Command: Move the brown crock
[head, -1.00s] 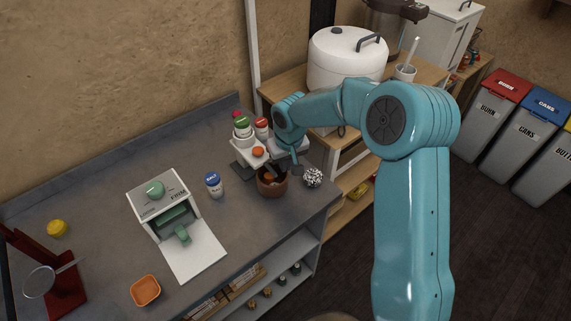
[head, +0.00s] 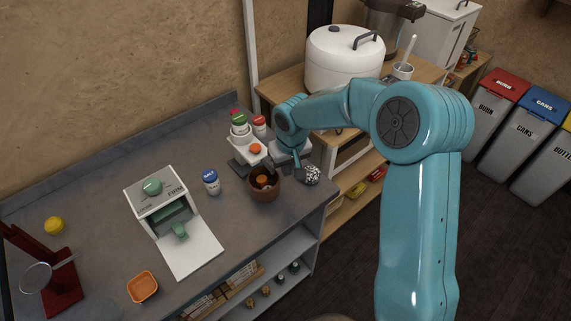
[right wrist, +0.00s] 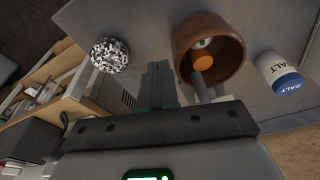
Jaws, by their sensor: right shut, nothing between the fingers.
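The brown crock (head: 264,191) stands upright on the grey counter near its right front edge. It also shows in the right wrist view (right wrist: 184,45), open end facing the camera, with an orange-ended item and grey handle-like pieces in its mouth. My right gripper (head: 290,168) is beside the crock, on its right side in the head view, partly hidden by my wrist. In the right wrist view its fingers (right wrist: 161,72) are shut together and empty, just left of the crock's rim. Whether they touch the crock I cannot tell. My left gripper is not in view.
A speckled ball (head: 311,174) lies close on the right. A blue-capped salt jar (head: 211,184) stands left of the crock. A white stand with jars (head: 245,148) is behind. A white press (head: 160,200) and orange dish (head: 142,286) are further left. Bare counter lies in front.

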